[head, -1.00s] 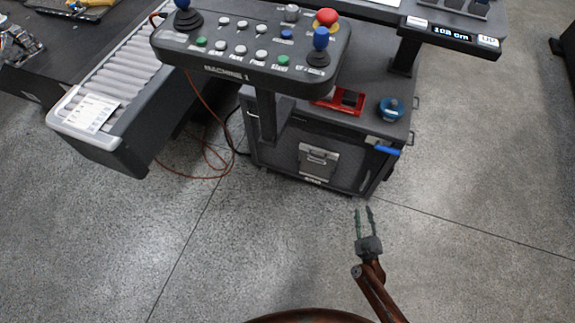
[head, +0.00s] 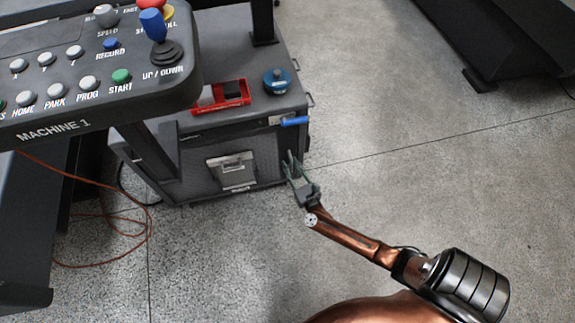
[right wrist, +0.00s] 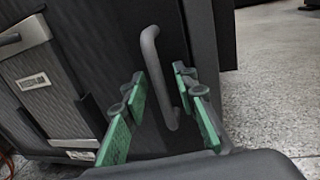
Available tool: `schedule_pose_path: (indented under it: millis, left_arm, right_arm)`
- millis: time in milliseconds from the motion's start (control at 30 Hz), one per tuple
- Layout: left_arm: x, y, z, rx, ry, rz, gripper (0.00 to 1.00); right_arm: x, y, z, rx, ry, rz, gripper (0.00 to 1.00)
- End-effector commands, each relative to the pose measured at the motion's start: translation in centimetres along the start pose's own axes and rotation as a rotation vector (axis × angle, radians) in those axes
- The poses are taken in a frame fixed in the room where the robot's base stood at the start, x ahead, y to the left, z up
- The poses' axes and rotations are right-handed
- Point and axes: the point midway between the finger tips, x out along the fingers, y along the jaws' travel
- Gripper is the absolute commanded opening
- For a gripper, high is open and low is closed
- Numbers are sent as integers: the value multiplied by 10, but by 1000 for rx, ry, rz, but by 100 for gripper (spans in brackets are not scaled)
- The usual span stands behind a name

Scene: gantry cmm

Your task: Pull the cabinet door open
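The dark grey cabinet (head: 190,178) stands beyond my right gripper in the head view. Its textured front also shows in the right wrist view (right wrist: 85,45). A grey vertical bar handle (right wrist: 165,85) stands out from the door in the right wrist view. My right gripper (head: 294,166) is at the right end of the cabinet front, low down. Its green fingers are open in the right wrist view (right wrist: 161,90), one on each side of the handle. I cannot tell whether either finger touches it. The door looks shut. My left gripper is not in view.
The control panel (head: 90,75) on its post overhangs the left. A red tray (head: 220,97) and a blue round object (head: 277,80) sit on the cabinet top. A blue lever (head: 294,121) juts near the corner.

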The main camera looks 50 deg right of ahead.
Motion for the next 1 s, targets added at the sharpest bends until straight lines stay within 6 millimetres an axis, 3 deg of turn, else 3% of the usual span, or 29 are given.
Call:
schedule_pose_path:
  millis: [300, 700, 1000]
  left_arm:
    - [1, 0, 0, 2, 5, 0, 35]
    - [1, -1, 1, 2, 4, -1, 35]
    - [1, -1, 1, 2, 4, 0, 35]
  right_arm:
    - [3, 0, 0, -1, 0, 0, 26]
    - [2, 0, 0, -1, 0, 0, 0]
    - [2, 0, 0, -1, 1, -1, 0]
